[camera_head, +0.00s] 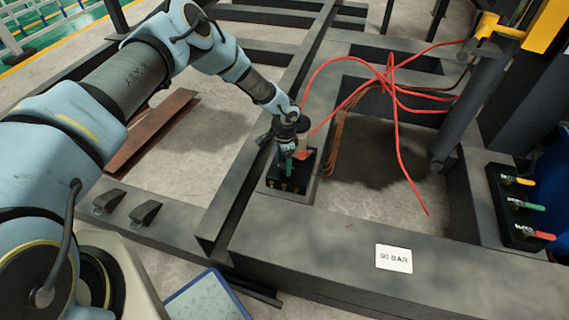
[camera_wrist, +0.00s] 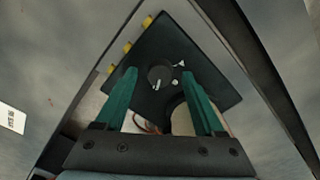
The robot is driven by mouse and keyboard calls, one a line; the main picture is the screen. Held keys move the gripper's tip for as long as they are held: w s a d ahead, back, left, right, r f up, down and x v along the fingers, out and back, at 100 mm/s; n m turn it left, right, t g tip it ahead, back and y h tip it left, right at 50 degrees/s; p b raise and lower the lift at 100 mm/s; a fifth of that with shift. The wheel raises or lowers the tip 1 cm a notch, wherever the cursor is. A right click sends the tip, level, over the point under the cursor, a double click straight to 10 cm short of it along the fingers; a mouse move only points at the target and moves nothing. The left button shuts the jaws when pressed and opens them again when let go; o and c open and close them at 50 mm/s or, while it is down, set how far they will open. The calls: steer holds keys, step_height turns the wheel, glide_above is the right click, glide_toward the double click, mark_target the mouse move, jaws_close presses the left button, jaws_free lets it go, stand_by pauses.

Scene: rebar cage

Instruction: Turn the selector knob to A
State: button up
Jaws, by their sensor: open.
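The selector knob (camera_wrist: 160,76) is a small dark round knob on top of a black box (camera_wrist: 160,48). Small white marks sit around it; I cannot read their letters or tell which one the knob points to. My gripper (camera_wrist: 158,74) is open, with its two green fingers either side of the knob in the wrist view and gaps visible on both sides. In the head view the black box (camera_head: 273,183) stands on the dark frame, and my gripper (camera_head: 288,166) points down over it, hiding the knob.
Red cables (camera_head: 392,80) loop over the frame right of the box. A black panel (camera_head: 514,212) with yellow, green and red levers stands at the far right. A white "BAR" label (camera_head: 394,258) lies on the front beam. Two dark pedals (camera_head: 145,212) sit left of the box.

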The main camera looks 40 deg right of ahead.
steer(key=shift+f, duration=0.3)
steer(key=shift+c, duration=0.4)
jaws_close()
